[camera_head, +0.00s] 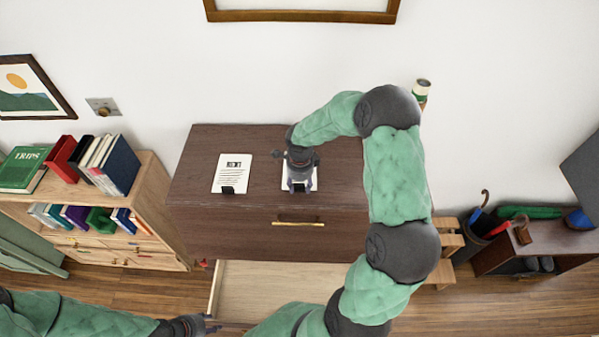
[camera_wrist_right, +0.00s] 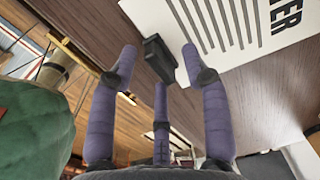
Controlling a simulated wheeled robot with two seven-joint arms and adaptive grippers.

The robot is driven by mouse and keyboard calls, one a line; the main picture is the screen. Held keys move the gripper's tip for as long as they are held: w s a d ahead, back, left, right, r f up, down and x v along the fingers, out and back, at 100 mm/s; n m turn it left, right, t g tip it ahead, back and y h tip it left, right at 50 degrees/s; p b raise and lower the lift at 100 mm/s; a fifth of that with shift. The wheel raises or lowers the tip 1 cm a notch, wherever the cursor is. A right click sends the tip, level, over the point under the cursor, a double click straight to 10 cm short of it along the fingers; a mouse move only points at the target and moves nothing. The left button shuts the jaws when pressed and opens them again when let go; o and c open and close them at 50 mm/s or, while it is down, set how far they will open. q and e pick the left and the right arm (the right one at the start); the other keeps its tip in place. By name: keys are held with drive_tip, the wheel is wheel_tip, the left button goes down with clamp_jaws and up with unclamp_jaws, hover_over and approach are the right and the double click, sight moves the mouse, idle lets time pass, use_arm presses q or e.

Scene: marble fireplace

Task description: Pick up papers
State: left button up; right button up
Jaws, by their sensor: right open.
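Two white printed papers with black clips lie on top of a dark wooden dresser (camera_head: 345,185). The left paper (camera_head: 233,168) is in full view, its clip (camera_head: 228,190) at the near edge. My right gripper (camera_head: 300,186) is over the right paper (camera_head: 285,184) and hides most of it. In the right wrist view its purple fingers are spread and empty around the black clip (camera_wrist_right: 157,62) at the edge of that paper (camera_wrist_right: 225,28); whether they touch is unclear. My left gripper (camera_head: 203,326) is by the open lower drawer's front left; its fingers are too small to read.
The dresser's lower drawer (camera_head: 270,288) is pulled out, and its visible floor is bare. The upper drawer with a brass handle (camera_head: 298,223) is shut. A bookcase (camera_head: 155,190) stands left; an umbrella stand (camera_head: 480,228) and low shelf stand right.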

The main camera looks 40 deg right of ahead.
drive_tip(key=shift+s+r, duration=0.1)
drive_tip(key=shift+c, duration=0.6)
clamp_jaws()
